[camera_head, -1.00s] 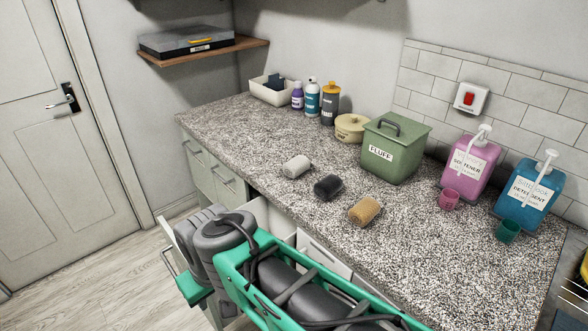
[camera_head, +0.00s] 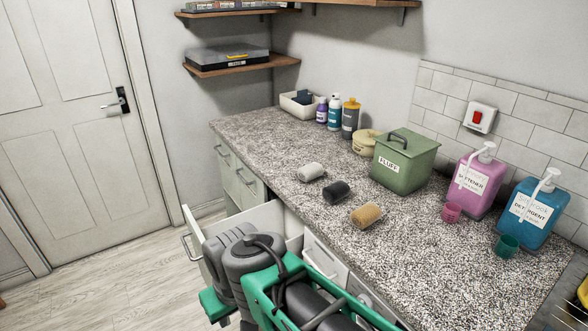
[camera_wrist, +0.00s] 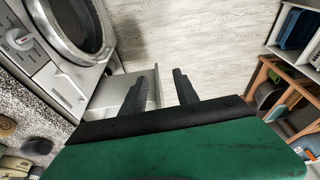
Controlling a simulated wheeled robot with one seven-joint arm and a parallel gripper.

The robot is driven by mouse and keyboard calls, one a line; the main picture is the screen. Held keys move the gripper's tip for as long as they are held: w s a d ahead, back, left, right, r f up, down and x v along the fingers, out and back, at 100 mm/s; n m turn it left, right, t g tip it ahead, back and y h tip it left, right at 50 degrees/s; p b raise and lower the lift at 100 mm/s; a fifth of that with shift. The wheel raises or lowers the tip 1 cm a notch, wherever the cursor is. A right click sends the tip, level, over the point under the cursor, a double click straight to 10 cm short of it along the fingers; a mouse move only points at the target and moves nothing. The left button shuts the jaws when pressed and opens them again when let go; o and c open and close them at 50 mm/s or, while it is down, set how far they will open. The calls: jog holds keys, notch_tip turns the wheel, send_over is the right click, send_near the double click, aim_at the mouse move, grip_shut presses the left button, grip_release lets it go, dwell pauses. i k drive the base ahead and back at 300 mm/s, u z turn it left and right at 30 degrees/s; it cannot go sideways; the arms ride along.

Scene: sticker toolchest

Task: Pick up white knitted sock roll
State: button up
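The white knitted sock roll (camera_head: 311,172) lies on the speckled counter (camera_head: 262,150), the farthest of three rolls in a row. A black roll (camera_head: 336,192) and a tan roll (camera_head: 366,214) lie nearer to me. In the wrist view, my gripper (camera_wrist: 160,84) points over the floor and an open drawer, its two dark fingers apart with nothing between them. In that view the black roll (camera_wrist: 37,146) and the tan roll (camera_wrist: 7,126) show at the left edge; I cannot make out the white one there.
An open drawer (camera_head: 192,235) juts out below the counter, beside my folded arm. A green FLUFF box (camera_head: 404,170), a pink softener bottle (camera_head: 474,185) and a blue detergent bottle (camera_head: 530,218) stand behind the rolls. A washing machine (camera_wrist: 70,28) shows in the wrist view.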

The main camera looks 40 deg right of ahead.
aim_at(307, 173)
jog(key=u, duration=0.25)
jog(key=i, duration=1.2)
jog(key=z, duration=0.05)
